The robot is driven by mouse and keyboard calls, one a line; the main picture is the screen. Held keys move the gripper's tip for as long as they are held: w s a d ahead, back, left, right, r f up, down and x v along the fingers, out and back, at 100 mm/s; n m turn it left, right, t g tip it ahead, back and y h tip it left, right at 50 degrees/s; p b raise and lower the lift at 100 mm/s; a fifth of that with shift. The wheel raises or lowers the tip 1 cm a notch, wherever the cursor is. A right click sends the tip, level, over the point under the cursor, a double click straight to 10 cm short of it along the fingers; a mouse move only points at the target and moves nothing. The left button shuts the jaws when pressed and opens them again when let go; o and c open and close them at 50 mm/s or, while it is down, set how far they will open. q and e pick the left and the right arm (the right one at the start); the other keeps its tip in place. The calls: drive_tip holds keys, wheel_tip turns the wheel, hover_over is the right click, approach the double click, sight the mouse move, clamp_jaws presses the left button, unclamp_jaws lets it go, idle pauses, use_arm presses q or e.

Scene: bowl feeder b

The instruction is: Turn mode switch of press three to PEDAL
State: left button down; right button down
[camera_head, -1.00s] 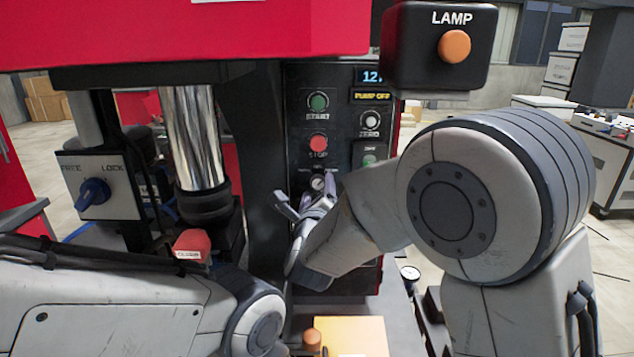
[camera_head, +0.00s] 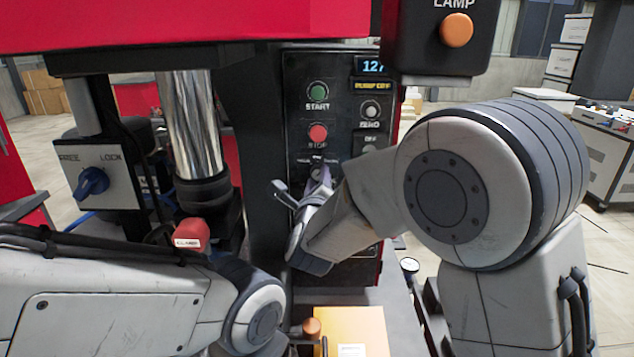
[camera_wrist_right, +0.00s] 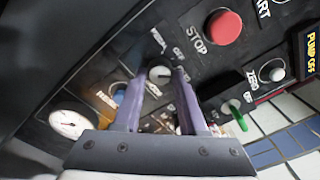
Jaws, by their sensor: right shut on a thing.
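The mode switch (camera_head: 317,170) is a small round knob with a light face on the black control panel (camera_head: 296,70), below the red STOP button. In the right wrist view the knob (camera_wrist_right: 160,75) sits between the two purple-grey fingertips. My right gripper (camera_head: 302,186) is shut on it, with one finger on either side. The label PEDAL stands at one side of the knob and OFF beside it; the pointer's exact direction is hard to tell. My left arm (camera_head: 120,305) crosses the lower left, and its gripper is not visible.
A green START button (camera_head: 317,92), a red STOP button (camera_head: 318,133) and a ZERO knob (camera_head: 370,109) are close by on the panel. The LAMP box (camera_head: 440,40) hangs above my right arm. A FREE/LOCK switch (camera_head: 92,182) and red clamp knob (camera_head: 192,233) are at left.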

drive_tip(key=n+b, duration=0.3)
drive_tip(key=shift+f+n+b, duration=0.2)
drive_tip(key=shift+n+b, duration=0.15)
drive_tip(key=shift+n, duration=0.05)
drive_tip(key=n+b, duration=0.2)
drive_tip(key=n, duration=0.1)
drive_tip(key=shift+n, duration=0.3)
drive_tip(key=n+b, duration=0.1)
drive_tip(key=n, duration=0.3)
drive_tip(key=shift+r+n, duration=0.15)
drive_tip(key=shift+n, duration=0.25)
drive_tip(key=n, duration=0.5)
drive_tip(key=shift+n+y, duration=0.3)
drive_tip(key=shift+c, duration=2.3)
unclamp_jaws()
drive_tip(key=shift+t, duration=0.3)
drive_tip(key=shift+s, duration=0.15)
